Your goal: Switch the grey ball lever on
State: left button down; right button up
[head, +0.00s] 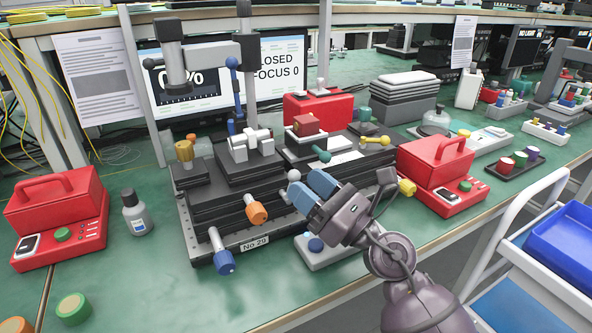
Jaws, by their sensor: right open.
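A light grey ball (293,175) shows just beyond the fingertips of my right gripper. I cannot tell for sure whether it is the lever's ball, as any stem below it is hidden. My right gripper (308,187) has two blue fingers spread apart, with nothing seen between them. It reaches in from the lower right, over a pale grey base (330,257) with a blue knob (315,244). The gripper covers part of this base. My left gripper is not in view.
A dark stepped stage (238,204) with coloured knobs stands left of the gripper. Red boxes stand at left (58,215) and right (436,172). A screen (277,68) reads "CLOSED" and "FOCUS 0". A cart with a blue tray (560,247) stands at right.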

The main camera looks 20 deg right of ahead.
aim_at(300, 177)
jog(key=shift+x, duration=1.8)
jog(key=shift+f, duration=0.1)
jog(key=c, duration=0.9)
jog(key=shift+d+f+m+t+h, duration=0.15)
jog(key=shift+d+m+t+h, duration=0.15)
jog(key=shift+m, duration=0.65)
jog(key=shift+d+f+m+t+h, duration=0.2)
jog(key=shift+m+t+h, duration=0.2)
jog(key=shift+m, duration=0.55)
jog(key=shift+d+r+m+t+h, duration=0.1)
jog(key=shift+m+t+h, duration=0.2)
jog(key=shift+m+h, duration=0.15)
jog(key=o, duration=0.9)
